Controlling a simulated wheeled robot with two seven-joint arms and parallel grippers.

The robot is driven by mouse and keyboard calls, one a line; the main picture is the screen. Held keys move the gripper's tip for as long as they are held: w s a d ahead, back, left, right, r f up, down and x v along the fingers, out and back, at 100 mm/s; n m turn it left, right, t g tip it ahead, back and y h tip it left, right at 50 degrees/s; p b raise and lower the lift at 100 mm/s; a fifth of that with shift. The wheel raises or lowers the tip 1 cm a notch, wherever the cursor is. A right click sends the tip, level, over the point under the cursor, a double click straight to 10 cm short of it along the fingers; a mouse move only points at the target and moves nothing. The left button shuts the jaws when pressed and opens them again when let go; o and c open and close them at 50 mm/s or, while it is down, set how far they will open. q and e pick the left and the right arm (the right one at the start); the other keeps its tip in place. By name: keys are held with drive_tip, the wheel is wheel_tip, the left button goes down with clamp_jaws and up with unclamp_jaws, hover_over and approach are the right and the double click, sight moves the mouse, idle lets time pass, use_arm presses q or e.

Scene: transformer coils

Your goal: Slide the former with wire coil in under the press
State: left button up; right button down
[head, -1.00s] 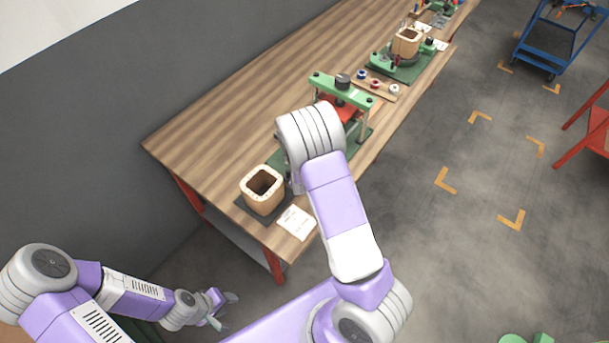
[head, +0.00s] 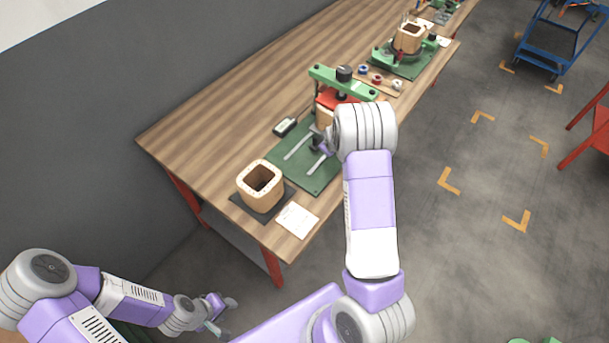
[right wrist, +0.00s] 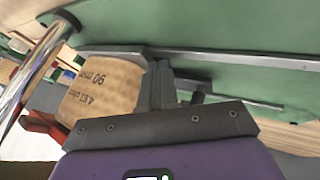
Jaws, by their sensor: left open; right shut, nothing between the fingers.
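The press (head: 325,75) has a green crossbeam, a black knob and a red plate over a green base (head: 318,180) with two grey rails. The former with wire coil (head: 324,117) is at the press end of the rails, below the red plate, partly hidden by my right arm. In the right wrist view the former (right wrist: 108,88) is tan with printed writing. My right gripper (right wrist: 165,80) is shut and empty, its fingertips against or very close to the former's side. My left gripper (head: 228,303) is open and empty, low beside the table.
Another square wooden former (head: 260,180) stands on a dark mat at the near table end, beside a paper (head: 297,220). A small dark device (head: 285,127) lies left of the base. Behind the press are coloured spools (head: 377,79) and another green station (head: 405,65).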

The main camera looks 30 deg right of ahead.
drive_tip(key=d, duration=0.1)
drive_tip(key=w+d+b, duration=0.1)
drive_tip(key=shift+w+d, duration=0.1)
drive_tip(key=shift+d, duration=0.3)
drive_tip(key=shift+d+r, duration=0.15)
drive_tip(key=shift+w+d, duration=0.1)
drive_tip(key=a, duration=0.1)
drive_tip(key=s+a, duration=0.1)
drive_tip(key=a, duration=0.1)
drive_tip(key=a+p, duration=0.1)
drive_tip(key=shift+s+a, duration=0.15)
drive_tip(key=shift+s, duration=0.1)
drive_tip(key=p+v, duration=0.2)
drive_tip(key=v, duration=0.8)
drive_tip(key=shift+s, duration=0.15)
